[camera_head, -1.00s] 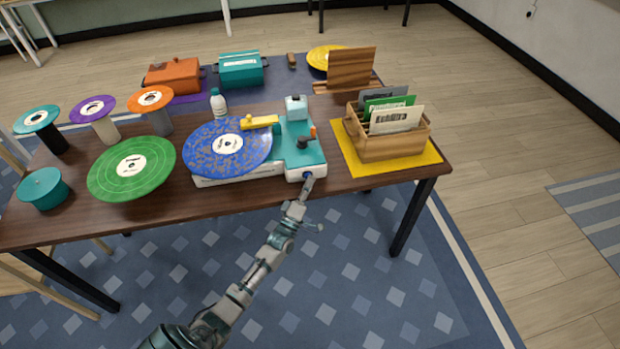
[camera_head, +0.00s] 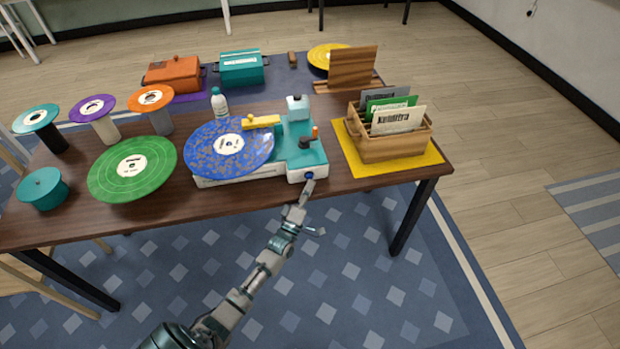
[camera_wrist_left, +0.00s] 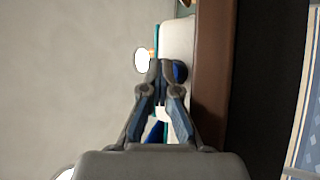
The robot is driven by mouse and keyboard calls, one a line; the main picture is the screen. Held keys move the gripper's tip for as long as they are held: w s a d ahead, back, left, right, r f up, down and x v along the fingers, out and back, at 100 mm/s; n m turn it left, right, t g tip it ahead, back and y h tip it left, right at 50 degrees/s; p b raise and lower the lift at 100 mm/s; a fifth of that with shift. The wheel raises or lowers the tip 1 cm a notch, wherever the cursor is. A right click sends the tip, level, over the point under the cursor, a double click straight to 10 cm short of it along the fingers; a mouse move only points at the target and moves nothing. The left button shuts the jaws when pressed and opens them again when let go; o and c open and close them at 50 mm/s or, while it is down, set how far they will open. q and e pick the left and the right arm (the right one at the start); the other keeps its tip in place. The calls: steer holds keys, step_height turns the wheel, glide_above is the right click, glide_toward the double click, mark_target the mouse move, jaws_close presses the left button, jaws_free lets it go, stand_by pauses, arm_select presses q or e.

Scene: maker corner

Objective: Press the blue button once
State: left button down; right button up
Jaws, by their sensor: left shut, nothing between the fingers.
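The blue button (camera_head: 309,176) sits on the front face of the white and teal record player (camera_head: 240,179), near its right end. My left gripper (camera_head: 306,186) is shut and empty, its tips just in front of and slightly below the button. In the left wrist view, the closed fingertips (camera_wrist_left: 161,68) are beside the round blue button (camera_wrist_left: 180,71) and partly overlap it. Whether they touch it I cannot tell. The right gripper is not in view.
A blue record (camera_head: 228,146) lies on the player. A wooden crate of sleeves (camera_head: 388,150) stands on a yellow mat to the right. A green record (camera_head: 131,168) is to the left. The table's front edge lies close below the player; the floor in front is open.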

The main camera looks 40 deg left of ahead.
arm_select(q)
steer(key=d, duration=0.1)
steer(key=s+d+p, duration=0.2)
steer(key=shift+s+f, duration=0.25)
steer(key=shift+s+d, duration=0.25)
steer(key=shift+d, duration=0.25)
steer(key=shift+a, duration=0.1)
